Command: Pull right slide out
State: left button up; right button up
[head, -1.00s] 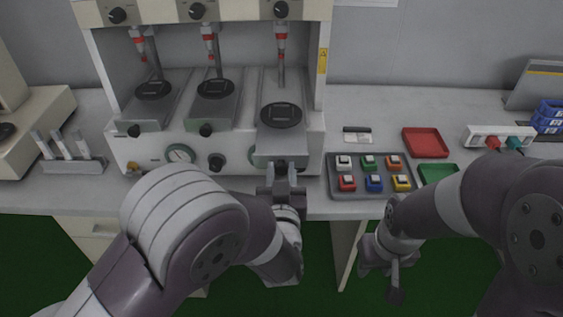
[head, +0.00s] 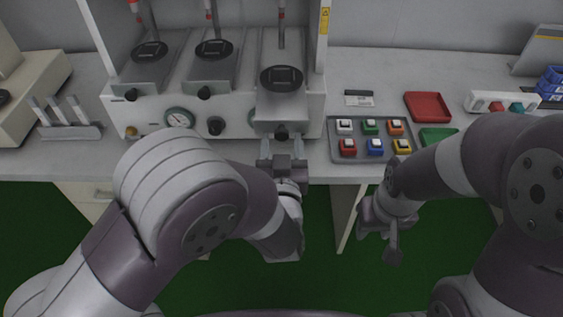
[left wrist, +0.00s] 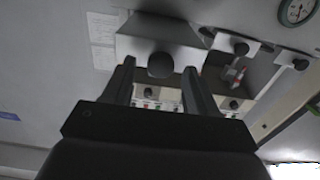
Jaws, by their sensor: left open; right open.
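The right slide (head: 281,103) is a grey slab with a dark round pad, on the right of the white tester (head: 222,135). It sticks out further to the front than the two other slides. Its dark knob (head: 281,131) is at its front end. My left gripper (head: 281,145) is open in front of the slide, at the knob. In the left wrist view the round knob (left wrist: 160,66) shows between the two spread fingertips; I cannot tell whether they touch it. My right gripper (head: 393,243) is open and empty, pointing down in front of the bench.
The middle slide (head: 212,75) and left slide (head: 149,70) sit further back. A grey button panel (head: 370,139) is on the right, with a red tray (head: 427,107) and a green tray (head: 438,138) beyond. A tube rack (head: 69,132) stands left. The bench edge runs in front.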

pick_arm(q)
jog(key=s, duration=1.1)
jog(key=w+a+g+h+p, duration=0.2)
jog(key=w+a+g+p, duration=0.35)
jog(key=g+p, duration=0.35)
jog(key=s+a+r+g+y+p, duration=0.2)
jog(key=s+a+g, duration=0.5)
jog(key=a, duration=0.5)
jog(key=shift+s+a+g, duration=0.3)
jog(key=shift+s+a, duration=0.1)
jog(key=shift+s, duration=0.45)
